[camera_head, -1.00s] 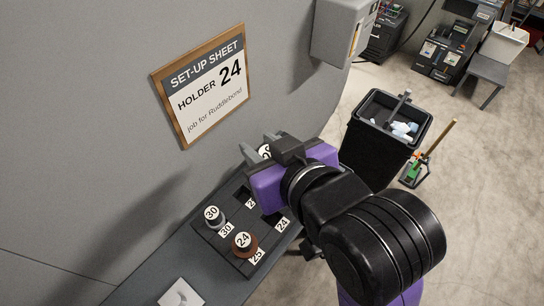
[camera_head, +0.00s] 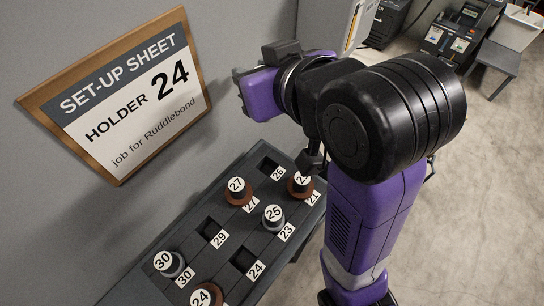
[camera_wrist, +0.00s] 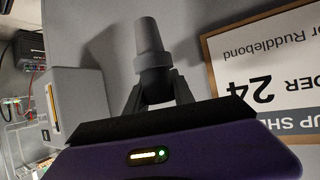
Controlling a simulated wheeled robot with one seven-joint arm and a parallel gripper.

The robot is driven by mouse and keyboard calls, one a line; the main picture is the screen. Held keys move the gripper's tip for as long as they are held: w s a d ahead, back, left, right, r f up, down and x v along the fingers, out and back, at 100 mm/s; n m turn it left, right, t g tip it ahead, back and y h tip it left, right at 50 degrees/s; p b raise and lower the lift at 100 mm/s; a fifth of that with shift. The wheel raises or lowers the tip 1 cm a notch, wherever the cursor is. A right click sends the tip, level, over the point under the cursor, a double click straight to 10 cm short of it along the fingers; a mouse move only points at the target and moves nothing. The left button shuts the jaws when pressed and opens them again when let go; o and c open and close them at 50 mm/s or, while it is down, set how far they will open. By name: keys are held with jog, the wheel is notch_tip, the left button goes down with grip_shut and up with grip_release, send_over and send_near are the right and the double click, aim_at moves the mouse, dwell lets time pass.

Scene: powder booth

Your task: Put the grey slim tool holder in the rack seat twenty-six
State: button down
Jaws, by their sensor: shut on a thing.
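My gripper (camera_wrist: 158,92) is shut on the grey slim tool holder (camera_wrist: 149,45), a tapered grey piece in the wrist view. In the head view my gripper (camera_head: 240,82) is up beside the wall, above the far end of the dark rack (camera_head: 187,215), and the holder is mostly hidden there. Seat twenty-six, marked by the label 26 (camera_head: 277,173), is at the rack's far end. Its square hole (camera_head: 267,164) looks empty. The held holder is clear of the rack.
Grey holder 25 (camera_head: 273,214) stands in seat 23, and brown holder 27 (camera_head: 237,190) in seat 27. Another brown holder (camera_head: 300,185) stands by label 21. Grey holder 30 (camera_head: 168,262) and brown holder 24 (camera_head: 205,296) are nearer. A set-up sheet (camera_head: 120,95) hangs on the wall.

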aim_at(262, 158)
notch_tip(262, 158, down, 20)
jog(key=shift+b, duration=0.85)
jog(key=shift+f, duration=0.1)
jog(key=c, duration=1.1)
grip_release()
jog(key=shift+s+d, duration=0.1)
jog(key=shift+s, duration=0.05)
jog(key=p+v, duration=0.1)
jog(key=v, duration=0.8)
jog(key=shift+s+d+r, duration=0.1)
jog(key=shift+s+r, duration=0.1)
jog(key=shift+r, duration=0.2)
jog(key=shift+p+v, duration=1.1)
jog(key=shift+p, duration=0.2)
jog(key=shift+f, duration=0.15)
